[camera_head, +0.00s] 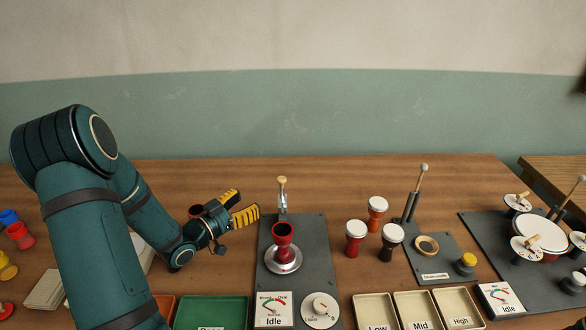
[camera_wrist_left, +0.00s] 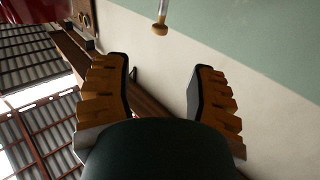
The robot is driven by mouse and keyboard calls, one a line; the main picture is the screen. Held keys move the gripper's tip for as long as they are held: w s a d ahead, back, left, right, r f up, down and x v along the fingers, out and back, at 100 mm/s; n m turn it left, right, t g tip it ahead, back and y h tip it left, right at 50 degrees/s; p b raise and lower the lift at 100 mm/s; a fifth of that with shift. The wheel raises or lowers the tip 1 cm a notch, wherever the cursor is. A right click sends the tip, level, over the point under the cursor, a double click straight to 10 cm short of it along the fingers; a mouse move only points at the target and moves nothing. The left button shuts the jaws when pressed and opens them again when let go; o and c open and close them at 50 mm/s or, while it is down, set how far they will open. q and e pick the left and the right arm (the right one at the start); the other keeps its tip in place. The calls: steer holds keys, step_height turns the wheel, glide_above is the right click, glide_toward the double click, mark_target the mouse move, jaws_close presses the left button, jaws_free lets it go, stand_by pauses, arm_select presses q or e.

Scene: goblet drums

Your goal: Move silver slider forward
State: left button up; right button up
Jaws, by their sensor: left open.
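The silver slider (camera_head: 283,206) is an upright silver piece with a pale wooden knob (camera_head: 282,180) on top. It stands at the back of a dark panel (camera_head: 312,240), behind a red goblet drum (camera_head: 283,236) on a round silver base. My left gripper (camera_head: 247,203) is open, its yellow-and-black fingers just left of the slider and apart from it. In the left wrist view the open fingers (camera_wrist_left: 160,72) have nothing between them. A knob on a metal rod (camera_wrist_left: 161,27) shows beyond them at the top. My right gripper is not in view.
A dial (camera_head: 320,309) and an Idle gauge (camera_head: 274,309) sit at the panel's front. Several small drums stand to the right (camera_head: 356,238), with labelled trays (camera_head: 412,323) in front. A green tray (camera_head: 211,311) lies front left. The table behind the slider is clear.

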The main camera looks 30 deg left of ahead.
mark_target(279, 181)
arm_select(q)
steer(key=b+x, duration=0.1)
steer(key=x, duration=1.2)
steer(key=shift+w+d, duration=0.2)
steer(key=shift+w, duration=0.1)
jaws_close()
